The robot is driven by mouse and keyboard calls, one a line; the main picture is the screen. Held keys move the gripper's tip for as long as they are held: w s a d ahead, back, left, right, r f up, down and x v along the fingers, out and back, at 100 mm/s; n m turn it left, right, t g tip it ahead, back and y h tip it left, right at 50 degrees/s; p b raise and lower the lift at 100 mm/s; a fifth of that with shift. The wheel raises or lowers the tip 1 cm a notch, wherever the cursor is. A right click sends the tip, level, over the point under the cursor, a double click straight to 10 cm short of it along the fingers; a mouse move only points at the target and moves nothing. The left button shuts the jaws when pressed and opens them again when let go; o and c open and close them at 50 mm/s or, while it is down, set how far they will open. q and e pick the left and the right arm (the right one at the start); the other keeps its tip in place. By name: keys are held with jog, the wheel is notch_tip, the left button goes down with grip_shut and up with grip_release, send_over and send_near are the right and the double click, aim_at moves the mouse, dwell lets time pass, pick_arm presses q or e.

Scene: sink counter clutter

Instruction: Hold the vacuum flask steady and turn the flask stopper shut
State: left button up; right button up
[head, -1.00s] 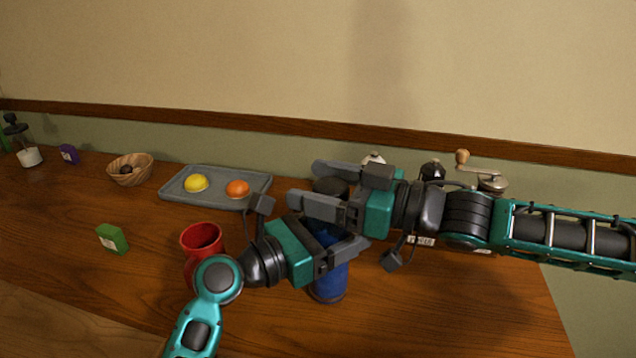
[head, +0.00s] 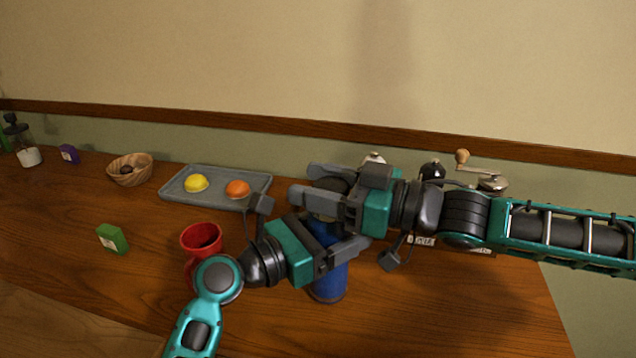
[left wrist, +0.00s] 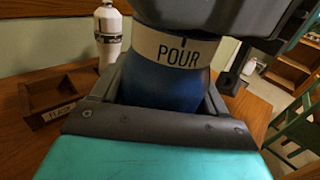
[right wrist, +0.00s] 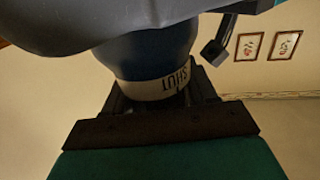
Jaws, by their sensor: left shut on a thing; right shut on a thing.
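The blue vacuum flask (head: 328,281) stands upright on the counter, partly hidden by my grippers. My left gripper (head: 336,243) is shut around its body. My right gripper (head: 326,184) is shut on the dark flask stopper (head: 333,185) at the top, which is mostly covered by the fingers. In the left wrist view the flask's pale collar (left wrist: 172,50) reads "POUR", with a short dark tick above the word. In the right wrist view the collar (right wrist: 158,88) shows "SHUT". I cannot tell which way the stopper points.
A red mug (head: 200,238) stands close left of my left wrist. A grey tray (head: 215,204) holds a yellow and an orange fruit.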

jog(key=shift+a+r, duration=0.1)
jog(key=shift+n+g+y, duration=0.3)
jog(key=shift+n+g, duration=0.5)
jog(key=shift+g, duration=0.3)
jog(key=shift+s+n+g, duration=0.15)
jog(key=shift+n+g, duration=0.55)
jog(key=shift+g, duration=0.45)
jog(key=shift+s+n+g, duration=0.15)
jog(key=shift+n+g, duration=0.55)
jog(key=shift+g, duration=0.45)
jog(key=o, duration=1)
jog(key=d, duration=1.2)
jog(key=shift+w, duration=0.15)
